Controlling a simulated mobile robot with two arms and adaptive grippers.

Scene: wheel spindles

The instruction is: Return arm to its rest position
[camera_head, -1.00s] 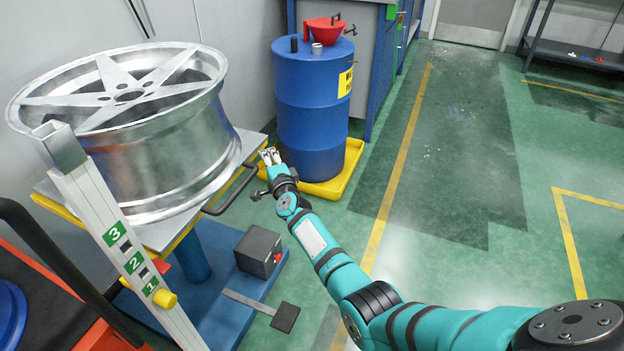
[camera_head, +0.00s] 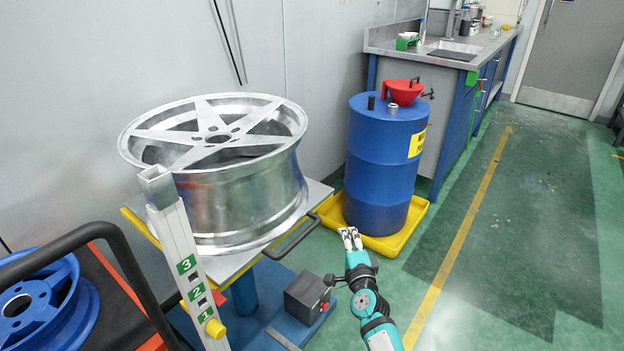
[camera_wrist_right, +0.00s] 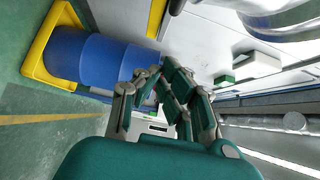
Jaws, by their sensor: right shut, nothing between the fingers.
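My right gripper (camera_head: 350,236) is in front of the yellow tray under the blue drum in the head view, with its teal arm reaching in from the bottom. Its fingers are together and empty. In the right wrist view the fingers (camera_wrist_right: 163,75) show close up, with nothing held between them. The silver wheel (camera_head: 240,190) lies on the lift table to the left of my gripper, apart from it. My left gripper is not in view.
The blue drum (camera_head: 382,165) stands in a yellow tray (camera_head: 412,236) with a red funnel (camera_head: 403,90) on top. A lift table (camera_head: 317,190) with a handle is close by on the left. A blue wheel (camera_head: 45,300) lies at lower left. Green floor (camera_head: 520,240) at right is clear.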

